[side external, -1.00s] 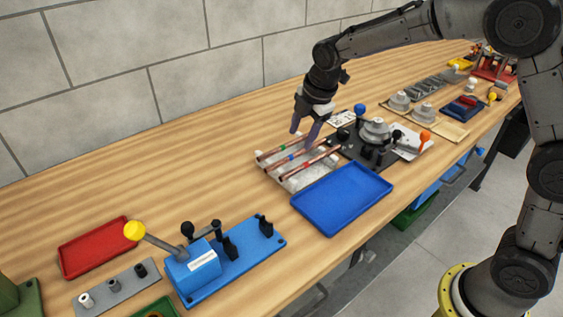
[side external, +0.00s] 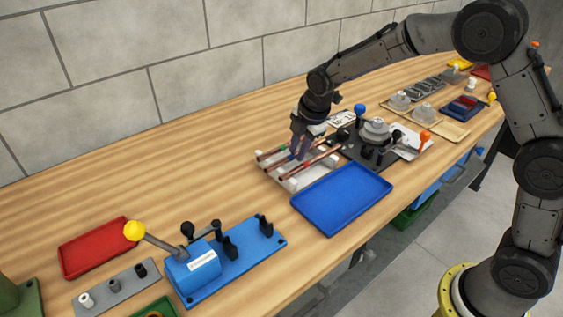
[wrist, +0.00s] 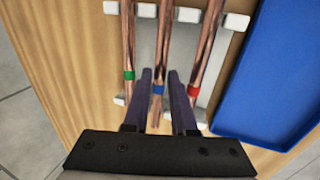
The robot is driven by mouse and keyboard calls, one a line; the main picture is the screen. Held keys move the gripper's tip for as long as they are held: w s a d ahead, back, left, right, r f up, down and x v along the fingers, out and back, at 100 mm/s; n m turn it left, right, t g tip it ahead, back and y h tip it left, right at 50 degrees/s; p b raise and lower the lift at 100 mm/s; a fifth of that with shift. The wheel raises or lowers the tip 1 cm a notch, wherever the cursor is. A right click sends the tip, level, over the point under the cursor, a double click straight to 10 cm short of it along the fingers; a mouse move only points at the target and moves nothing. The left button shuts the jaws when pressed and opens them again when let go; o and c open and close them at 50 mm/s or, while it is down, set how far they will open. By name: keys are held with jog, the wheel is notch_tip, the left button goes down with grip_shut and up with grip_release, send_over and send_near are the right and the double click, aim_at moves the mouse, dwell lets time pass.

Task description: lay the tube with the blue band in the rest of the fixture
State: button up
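Three copper tubes lie side by side on a pale rack (side external: 322,176). The tube with the blue band (wrist: 163,45) is the middle one, with a green-banded tube (wrist: 127,45) and a red-banded tube (wrist: 207,45) on either side. My gripper (wrist: 160,76) is open, with one finger on each side of the blue-banded tube near its band. Gaps show between fingers and tube. In the side view my gripper (side external: 298,154) is low over the rack and partly hides the tubes. A blue fixture (side external: 250,250) with black supports and a yellow-knobbed lever stands at the front left.
A blue tray (side external: 342,198) lies right beside the rack. A dark plate fixture (side external: 350,150) with a grey round part and blue and orange knobs is behind it. A red tray (side external: 95,247) is at left. Bare wood lies left of the rack.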

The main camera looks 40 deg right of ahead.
grip_shut()
jog(key=shift+r, duration=0.1)
